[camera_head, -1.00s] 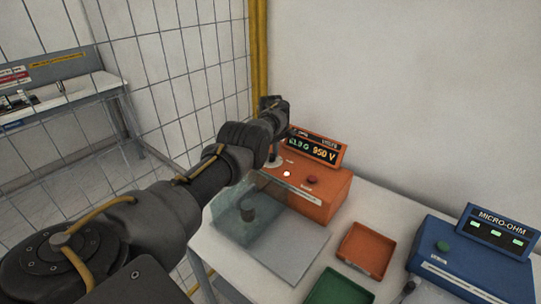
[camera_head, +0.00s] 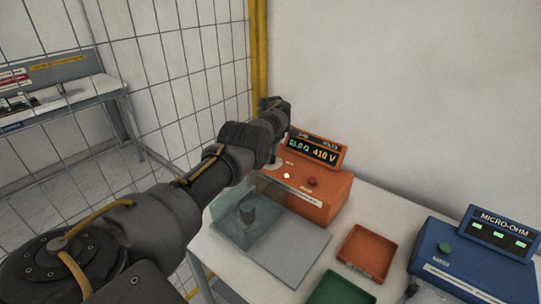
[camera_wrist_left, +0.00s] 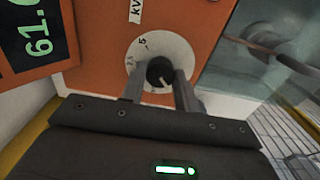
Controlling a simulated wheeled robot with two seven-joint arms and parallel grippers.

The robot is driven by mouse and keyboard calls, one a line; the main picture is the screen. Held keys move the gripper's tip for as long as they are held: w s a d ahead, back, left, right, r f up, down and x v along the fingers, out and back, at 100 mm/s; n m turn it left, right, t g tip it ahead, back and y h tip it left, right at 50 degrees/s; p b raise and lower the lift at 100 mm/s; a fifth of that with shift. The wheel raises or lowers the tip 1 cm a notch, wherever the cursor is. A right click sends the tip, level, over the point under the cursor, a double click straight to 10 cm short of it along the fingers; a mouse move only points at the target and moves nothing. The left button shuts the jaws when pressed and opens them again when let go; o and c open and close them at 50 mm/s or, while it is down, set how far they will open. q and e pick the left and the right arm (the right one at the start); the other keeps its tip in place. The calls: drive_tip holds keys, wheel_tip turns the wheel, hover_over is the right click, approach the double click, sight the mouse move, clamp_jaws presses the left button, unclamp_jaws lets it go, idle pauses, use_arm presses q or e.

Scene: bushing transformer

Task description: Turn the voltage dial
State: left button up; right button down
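The orange voltage unit (camera_head: 318,205) stands at the back of the white table, with a tilted display (camera_head: 316,151) that reads 410 V. The voltage dial is a black knob (camera_wrist_left: 160,71) with a white pointer line, on a white numbered disc on the unit's orange face. The disc also shows in the head view, partly hidden behind my left gripper (camera_head: 277,142). In the left wrist view, the two fingers of my left gripper (camera_wrist_left: 159,80) stand on either side of the knob, close against it. My right gripper is not in view.
A clear-walled test box (camera_head: 249,212) stands in front of the unit. An orange tray (camera_head: 366,252), a green tray (camera_head: 341,289) and a blue micro-ohm meter (camera_head: 470,262) lie to the right. A wire-mesh fence (camera_head: 185,80) rises behind my left arm.

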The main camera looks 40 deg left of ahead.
use_arm(q)
drive_tip(key=o, duration=0.4)
drive_tip(key=shift+r, duration=0.1)
drive_tip(key=shift+r+b, duration=1.05)
drive_tip(key=shift+r, duration=4.4)
